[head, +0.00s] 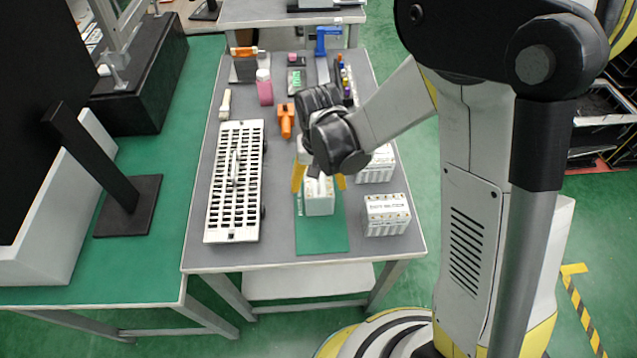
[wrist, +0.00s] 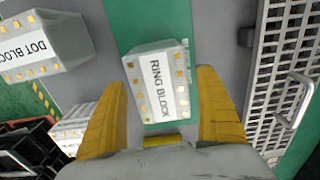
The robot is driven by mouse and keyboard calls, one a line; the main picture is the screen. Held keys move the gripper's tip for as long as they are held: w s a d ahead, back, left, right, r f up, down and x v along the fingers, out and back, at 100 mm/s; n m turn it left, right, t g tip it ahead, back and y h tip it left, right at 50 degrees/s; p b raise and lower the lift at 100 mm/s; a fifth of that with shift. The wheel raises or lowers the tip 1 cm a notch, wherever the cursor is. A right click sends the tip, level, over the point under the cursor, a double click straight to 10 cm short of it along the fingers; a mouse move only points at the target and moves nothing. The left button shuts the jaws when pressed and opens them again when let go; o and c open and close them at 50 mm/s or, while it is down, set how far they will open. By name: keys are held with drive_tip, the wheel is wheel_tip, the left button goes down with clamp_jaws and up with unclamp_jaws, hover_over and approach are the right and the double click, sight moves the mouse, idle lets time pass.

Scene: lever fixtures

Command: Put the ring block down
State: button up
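The ring block (wrist: 158,85), a pale block labelled "RING BLOCK" with gold marks along its edges, sits on the green mat (wrist: 122,18). In the wrist view my gripper (wrist: 160,78) shows narrow gaps between the fingers and the block. The block's underside is hidden, so its contact with the mat cannot be seen fully.
The dot block (wrist: 45,48) and another pale block (wrist: 75,128) stand beside the mat; the head view shows them right of it (head: 386,214) (head: 377,165). A white slotted rack (head: 236,182) lies left. An orange tool (head: 286,120) and pink bottle (head: 264,88) are farther back.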

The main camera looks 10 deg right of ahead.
wheel_tip(320, 180, up, 12)
drive_tip(key=p, duration=0.5)
drive_tip(key=s+d+r+t, duration=0.7)
drive_tip(key=s+d+r, duration=0.3)
drive_tip(key=d+r, duration=0.3)
drive_tip(key=shift+s+d+r, duration=0.25)
drive_tip(key=shift+s+r, duration=0.15)
drive_tip(key=shift+r, duration=0.05)
idle(0.5)
